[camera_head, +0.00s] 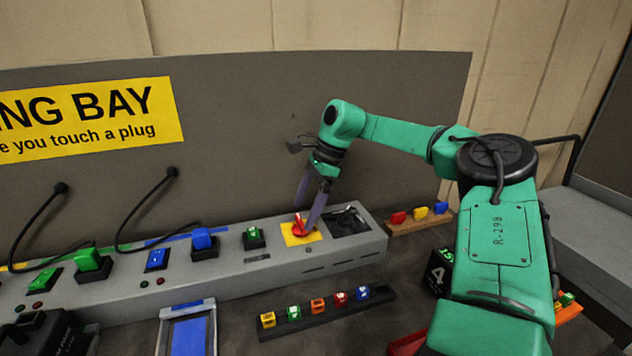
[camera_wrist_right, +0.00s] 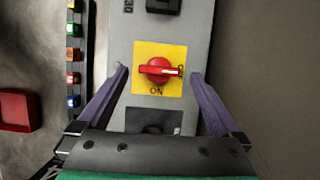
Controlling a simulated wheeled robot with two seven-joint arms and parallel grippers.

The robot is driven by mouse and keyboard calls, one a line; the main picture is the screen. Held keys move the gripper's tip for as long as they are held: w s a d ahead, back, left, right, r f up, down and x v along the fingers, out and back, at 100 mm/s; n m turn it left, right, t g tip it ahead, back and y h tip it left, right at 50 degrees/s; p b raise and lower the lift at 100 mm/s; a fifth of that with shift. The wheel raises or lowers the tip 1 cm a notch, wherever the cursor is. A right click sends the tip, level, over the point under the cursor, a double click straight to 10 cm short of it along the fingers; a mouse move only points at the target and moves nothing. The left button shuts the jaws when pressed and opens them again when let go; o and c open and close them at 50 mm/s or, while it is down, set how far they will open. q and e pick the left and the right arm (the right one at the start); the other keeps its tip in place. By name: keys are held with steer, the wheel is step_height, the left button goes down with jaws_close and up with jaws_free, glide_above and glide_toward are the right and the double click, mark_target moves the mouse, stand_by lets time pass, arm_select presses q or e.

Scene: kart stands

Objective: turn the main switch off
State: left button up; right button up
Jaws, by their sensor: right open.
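The main switch is a red rotary knob (camera_head: 300,228) on a yellow plate (camera_head: 290,240) near the right end of the grey panel box. In the right wrist view the red knob (camera_wrist_right: 158,71) sits near the middle, its white-marked handle lying across the picture, with "ON" readable on the yellow plate (camera_wrist_right: 142,88) below it. My right gripper (camera_head: 308,208) is open over the switch. In the right wrist view its purple fingers (camera_wrist_right: 158,73) stand on either side of the knob, apart from it. My left gripper does not show.
The grey panel box (camera_head: 340,255) also carries a blue plug (camera_head: 203,240), a green plug (camera_head: 90,262) and smaller switches. A black rack (camera_head: 335,308) of small coloured blocks lies in front. A wooden strip (camera_head: 425,222) with coloured pieces lies at the right. A grey board stands behind.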

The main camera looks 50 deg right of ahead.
steer(key=v, duration=1.2)
steer(key=shift+r+p, duration=0.25)
steer(key=shift+p, duration=0.15)
steer(key=shift+f, duration=0.15)
